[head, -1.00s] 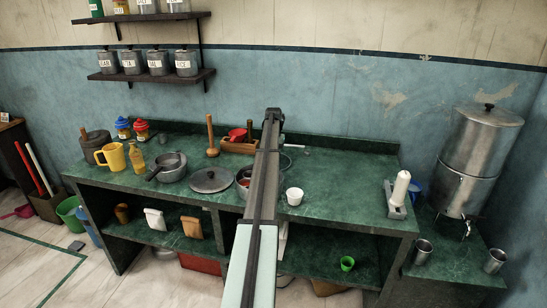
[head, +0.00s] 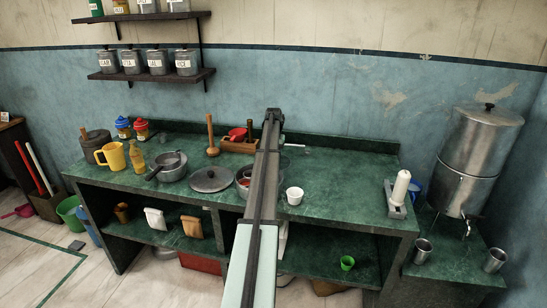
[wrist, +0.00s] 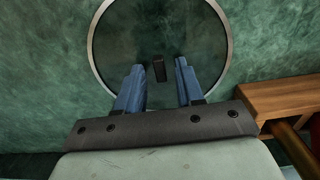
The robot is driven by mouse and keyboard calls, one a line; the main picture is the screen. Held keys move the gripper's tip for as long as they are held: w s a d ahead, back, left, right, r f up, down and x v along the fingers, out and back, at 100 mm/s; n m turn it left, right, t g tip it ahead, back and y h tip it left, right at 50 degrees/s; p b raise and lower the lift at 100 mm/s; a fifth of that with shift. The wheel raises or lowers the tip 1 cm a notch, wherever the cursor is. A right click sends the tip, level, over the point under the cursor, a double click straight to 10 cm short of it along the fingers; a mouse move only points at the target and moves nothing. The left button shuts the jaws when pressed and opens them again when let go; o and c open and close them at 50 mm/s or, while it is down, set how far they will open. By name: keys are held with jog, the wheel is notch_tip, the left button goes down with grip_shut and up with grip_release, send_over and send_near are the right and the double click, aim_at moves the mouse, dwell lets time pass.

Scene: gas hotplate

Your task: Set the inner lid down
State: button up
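A round see-through lid (wrist: 205,45) with a grey rim and a small dark knob (wrist: 159,68) lies below my gripper in the wrist view, over the green counter. My gripper (wrist: 160,64) has its two blue fingers on either side of the knob, with a gap showing on both sides, so it is open. In the head view my arm hides most of the lid and the fingers. Whether the lid rests fully on the counter is hard to tell.
A wooden box (wrist: 285,98) stands close to the lid's right in the wrist view. The counter right of the cup is mostly clear.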

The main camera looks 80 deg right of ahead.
notch_tip(320, 180, up, 12)
dwell(0.6)
